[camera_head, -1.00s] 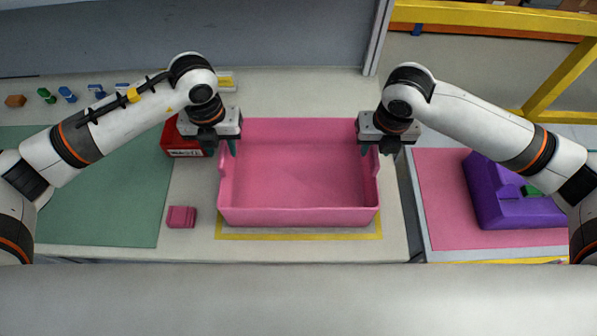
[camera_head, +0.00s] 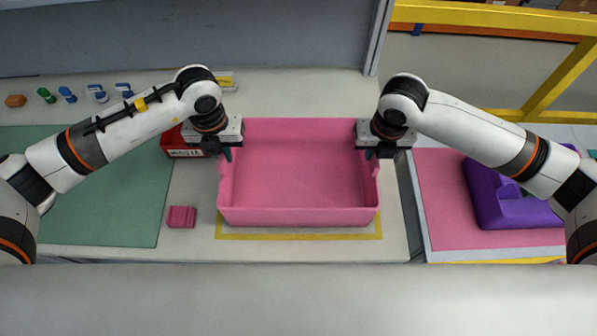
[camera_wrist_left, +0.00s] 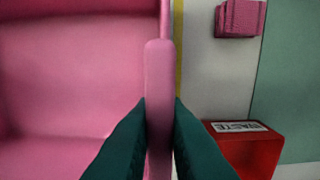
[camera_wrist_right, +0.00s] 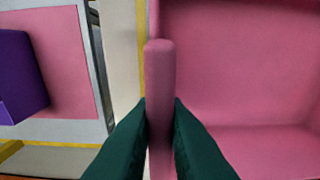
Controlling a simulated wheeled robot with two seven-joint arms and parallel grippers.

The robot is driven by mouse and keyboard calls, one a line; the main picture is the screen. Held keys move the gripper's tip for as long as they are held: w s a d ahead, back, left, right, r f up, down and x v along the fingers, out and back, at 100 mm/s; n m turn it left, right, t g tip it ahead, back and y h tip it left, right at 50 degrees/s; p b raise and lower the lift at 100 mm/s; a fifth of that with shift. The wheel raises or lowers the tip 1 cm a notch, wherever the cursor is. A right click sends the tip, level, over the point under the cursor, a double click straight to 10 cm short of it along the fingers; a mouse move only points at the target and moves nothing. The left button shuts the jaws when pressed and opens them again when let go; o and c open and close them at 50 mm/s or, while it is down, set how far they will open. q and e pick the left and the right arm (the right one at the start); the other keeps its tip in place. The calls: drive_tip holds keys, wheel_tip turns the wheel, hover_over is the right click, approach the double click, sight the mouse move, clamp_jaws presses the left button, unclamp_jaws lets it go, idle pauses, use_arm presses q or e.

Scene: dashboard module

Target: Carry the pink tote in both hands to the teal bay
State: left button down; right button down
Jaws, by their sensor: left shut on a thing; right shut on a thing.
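The pink tote (camera_head: 298,170) is empty and sits level at the yellow-outlined area in the middle of the light table. My left gripper (camera_head: 228,153) is shut on the tote's left side wall; in the left wrist view its dark green fingers (camera_wrist_left: 158,125) lie on both sides of that wall's upright part. My right gripper (camera_head: 370,153) is shut on the right side wall, and the right wrist view shows its fingers (camera_wrist_right: 160,125) on both sides of the rim. The teal bay is likely the flat green-teal area (camera_head: 110,200) at the left of the table.
A small pink block (camera_head: 181,217) and a red box marked WASTE (camera_head: 182,145) stand between tote and teal area. Several small coloured parts (camera_head: 68,95) line the back left. A purple module (camera_head: 505,200) rests on a pink mat (camera_head: 440,200) at right, beyond a gap.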

use_arm(q)
drive_tip(key=shift+r, duration=0.15)
use_arm(e)
drive_tip(key=shift+r, duration=0.15)
